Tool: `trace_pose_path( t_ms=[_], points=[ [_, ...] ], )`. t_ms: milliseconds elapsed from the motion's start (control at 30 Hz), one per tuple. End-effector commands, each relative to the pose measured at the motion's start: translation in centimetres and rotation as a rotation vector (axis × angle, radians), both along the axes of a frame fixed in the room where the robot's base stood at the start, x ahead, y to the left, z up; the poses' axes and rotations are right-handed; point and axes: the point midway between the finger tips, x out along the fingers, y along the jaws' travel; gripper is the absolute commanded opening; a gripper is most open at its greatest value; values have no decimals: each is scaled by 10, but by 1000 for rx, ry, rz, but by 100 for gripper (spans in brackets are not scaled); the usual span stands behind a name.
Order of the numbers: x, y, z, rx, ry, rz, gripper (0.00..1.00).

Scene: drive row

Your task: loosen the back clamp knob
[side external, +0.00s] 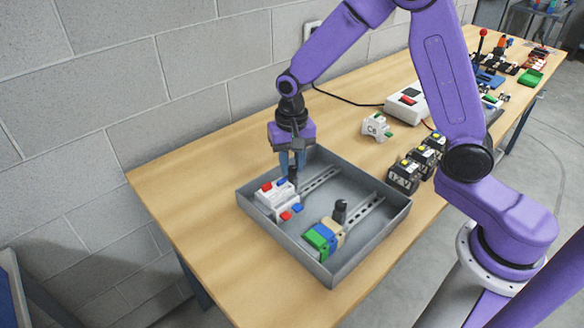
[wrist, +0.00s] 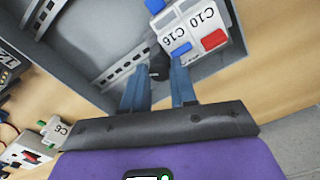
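The back clamp knob (side external: 292,174) is a black upright knob at the rear rail inside a grey metal tray (side external: 372,262). My gripper (side external: 292,160) points down over it, with its blue fingers at the knob's top. In the wrist view, the black knob (wrist: 159,67) shows between the tips of my gripper (wrist: 159,80), with a gap visible between the fingers. I cannot tell whether either finger touches it. A second black knob (side external: 340,211) stands upright at the front rail, apart from my gripper.
White modules (side external: 272,198) with red and blue parts sit beside the back knob. Green, blue and beige modules (side external: 322,236) sit beside the front knob. Black blocks (side external: 406,176) and a white connector piece (side external: 376,127) stand outside the tray. The wooden table is clear at the left.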

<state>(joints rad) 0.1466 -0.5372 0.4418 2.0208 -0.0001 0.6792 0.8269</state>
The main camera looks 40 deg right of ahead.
Motion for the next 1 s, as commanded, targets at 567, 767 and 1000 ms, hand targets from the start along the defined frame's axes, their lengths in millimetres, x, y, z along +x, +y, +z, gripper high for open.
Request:
trace_pose_path(
  t_ms=[567,767,1000],
  points=[
    [0,0,0,0,-1,458,10],
    [0,0,0,0,-1,692,10],
    [0,0,0,0,-1,973,10]
  ],
)
